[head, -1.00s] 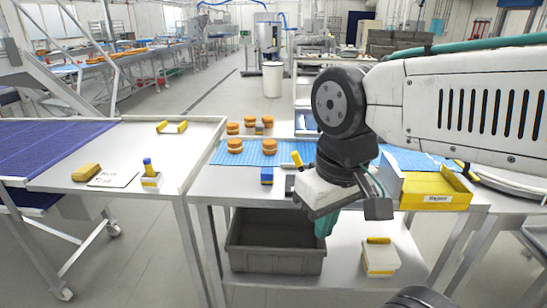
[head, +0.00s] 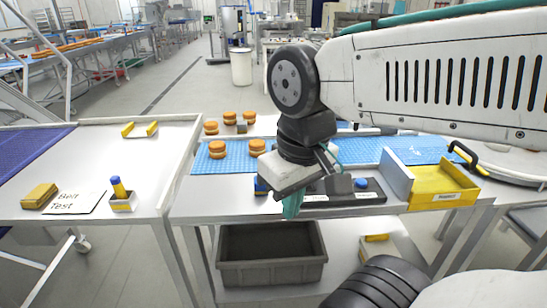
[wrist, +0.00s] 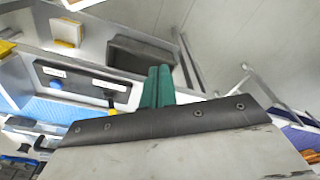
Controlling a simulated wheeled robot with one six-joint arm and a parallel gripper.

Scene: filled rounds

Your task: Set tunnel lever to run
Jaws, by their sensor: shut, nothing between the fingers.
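A dark control panel (head: 374,190) with white labels and a blue knob (head: 361,184) lies at the front of the middle table. The panel also shows in the wrist view (wrist: 85,83), with the blue knob (wrist: 55,85) and a yellow-handled lever (wrist: 111,98) at its other end. The labels are too small to read, and the lever is hidden behind my gripper in the head view. My gripper (head: 292,208) is shut and empty, with its green fingers pointing down near the panel's left end. In the wrist view the fingertips (wrist: 158,72) appear beside the lever, apart from it.
A yellow reject tray (head: 444,186) stands right of the panel. Filled rounds (head: 217,149) sit on and behind the blue mat (head: 205,164). A grey crate (head: 270,272) is on the shelf below. The left table holds a card (head: 75,204) and a yellow block (head: 39,196).

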